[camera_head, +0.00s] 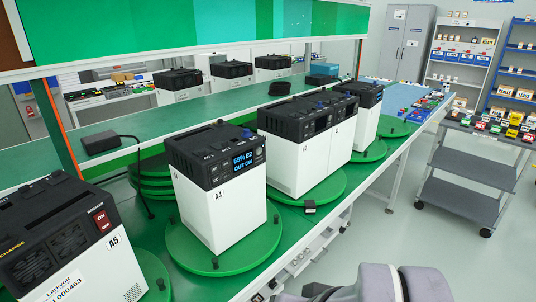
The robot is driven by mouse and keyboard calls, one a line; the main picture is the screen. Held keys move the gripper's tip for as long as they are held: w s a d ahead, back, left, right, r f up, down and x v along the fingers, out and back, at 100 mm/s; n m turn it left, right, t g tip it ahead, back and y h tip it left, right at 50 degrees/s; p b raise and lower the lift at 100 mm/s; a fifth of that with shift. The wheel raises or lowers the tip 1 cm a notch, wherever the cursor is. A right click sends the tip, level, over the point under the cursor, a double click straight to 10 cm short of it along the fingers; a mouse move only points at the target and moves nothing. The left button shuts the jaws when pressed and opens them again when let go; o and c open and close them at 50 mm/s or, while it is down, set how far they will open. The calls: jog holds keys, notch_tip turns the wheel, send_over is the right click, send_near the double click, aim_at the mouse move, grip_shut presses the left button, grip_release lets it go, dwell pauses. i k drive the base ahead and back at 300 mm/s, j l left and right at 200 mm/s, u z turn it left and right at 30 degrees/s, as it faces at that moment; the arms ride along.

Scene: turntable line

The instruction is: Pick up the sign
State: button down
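No loose sign stands out clearly on the bench. Sign-like things in view are a blue plate (490,1) cut off at the top right edge and a small white notice (400,14) on the grey cabinet. Printed labels A4 (218,196) and A5 (113,240) are on the white and black box units. I cannot tell which of these the task names. Rounded grey parts of my arm show at the bottom right, away from all of these. My gripper is not in view.
Box units, among them the A4 unit (218,173), stand on green turntables (187,248) along a green bench (152,224). A grey cart (462,163) with several small coloured items stands right. Floor between is clear.

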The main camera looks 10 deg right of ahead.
aim_at(511, 134)
jog(key=l, duration=0.15)
jog(key=i+l+z, duration=0.35)
jog(key=l, duration=0.2)
jog(key=i+l+z, duration=0.3)
jog(key=l, duration=0.2)
jog(key=i+l+z, duration=0.65)
jog(key=i, duration=0.35)
jog(key=i+l+z, duration=0.15)
jog(key=i+z, duration=0.5)
jog(key=i, duration=0.3)
